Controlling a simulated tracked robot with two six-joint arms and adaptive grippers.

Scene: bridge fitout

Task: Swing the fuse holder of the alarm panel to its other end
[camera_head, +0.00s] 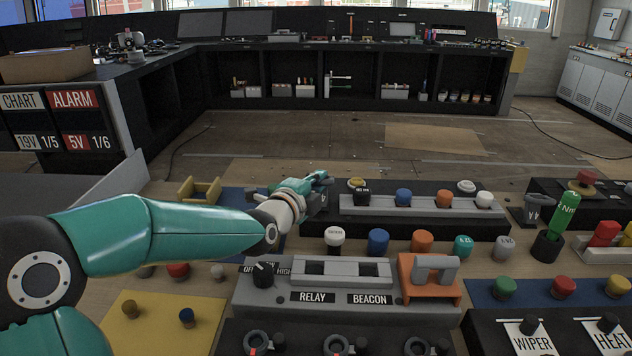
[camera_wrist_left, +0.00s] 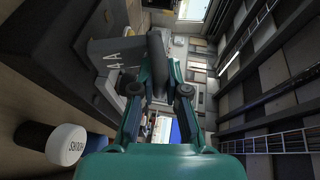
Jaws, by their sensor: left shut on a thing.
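My left gripper (camera_head: 320,181) is at the left end of the black panel (camera_head: 415,222) in the middle of the head view. In the left wrist view its two fingers (camera_wrist_left: 159,88) are shut on the dark handle of a grey fuse holder (camera_wrist_left: 108,55) marked 4A. In the head view the holder (camera_head: 317,201) shows only partly beside and below the fingers, so its tilt is hard to tell. A similar grey 4A holder (camera_head: 537,208) stands on the black unit further right. My right gripper is not in view.
On the held holder's panel, a grey rail (camera_head: 470,211) carries several coloured caps. A white cap (camera_head: 334,237) stands in front, close to the gripper; it shows in the wrist view (camera_wrist_left: 68,143). The RELAY and BEACON panel (camera_head: 270,297) lies nearer. A yellow holder (camera_head: 199,190) is left.

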